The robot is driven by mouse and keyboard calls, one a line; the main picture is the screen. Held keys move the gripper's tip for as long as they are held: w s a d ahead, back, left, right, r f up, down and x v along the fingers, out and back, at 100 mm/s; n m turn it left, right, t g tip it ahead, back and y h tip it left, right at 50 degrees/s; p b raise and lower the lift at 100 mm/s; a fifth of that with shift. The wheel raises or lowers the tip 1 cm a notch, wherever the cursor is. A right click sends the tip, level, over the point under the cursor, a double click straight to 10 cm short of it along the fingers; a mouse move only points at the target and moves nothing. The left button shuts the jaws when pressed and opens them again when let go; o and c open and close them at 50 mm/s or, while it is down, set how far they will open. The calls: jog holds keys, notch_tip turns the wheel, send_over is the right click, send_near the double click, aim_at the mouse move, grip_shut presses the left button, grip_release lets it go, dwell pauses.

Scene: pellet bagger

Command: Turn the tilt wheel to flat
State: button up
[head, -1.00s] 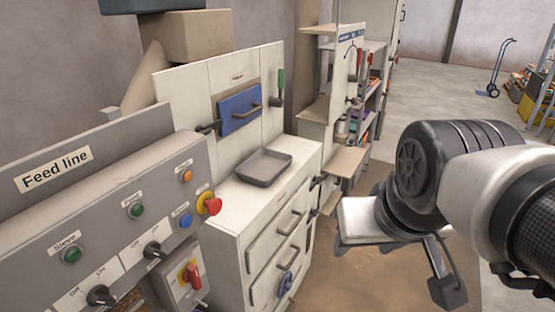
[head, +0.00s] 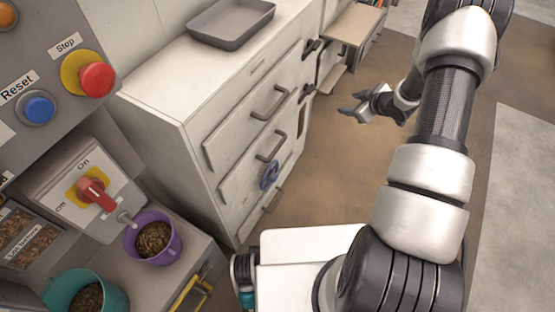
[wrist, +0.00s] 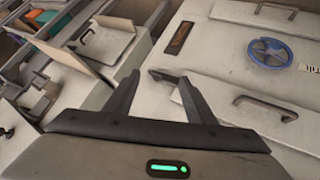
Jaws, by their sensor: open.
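The tilt wheel is a small blue spoked handwheel (head: 269,175) on the front of the pale drawer cabinet, low down between the drawer handles. It also shows in the wrist view as a blue wheel (wrist: 271,52) at the upper right, with part of a label beside it. My gripper (head: 352,103) is open and empty, in the air in front of the cabinet and to the right of the wheel. In the wrist view its two dark fingers (wrist: 158,80) stand apart, left of the wheel and not touching it. The setting of the wheel is too small to read.
Drawer handles (head: 268,103) stick out from the cabinet front (head: 225,160) around the wheel. A grey tray (head: 230,22) sits on top. The control panel with a red stop button (head: 96,79) and a purple cup (head: 153,238) are at left. Floor before the cabinet is clear.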

aim_at(271, 176)
jog(key=s+a+f+n+y+b, duration=0.1)
jog(key=s+a+f+y+b, duration=0.2)
jog(key=s+f, duration=0.45)
jog(key=s+a+f+g+y+b, duration=0.15)
jog(key=s+a+f, duration=0.3)
jog(key=f, duration=0.65)
jog(key=s+a+f+n+y+b, duration=0.1)
jog(key=s+a+f+y, duration=0.4)
jog(key=f, duration=0.4)
jog(key=w+a+f+b, duration=0.1)
jog(key=w+a+f, duration=0.2)
jog(key=a, duration=0.3)
jog(key=w+a+f+h+b, duration=0.1)
jog(key=w+a+f+b, duration=0.1)
jog(key=w+a, duration=0.3)
jog(key=shift+a+f, duration=0.5)
jog(key=shift+a, duration=0.5)
jog(key=shift+h, duration=0.25)
grip_shut()
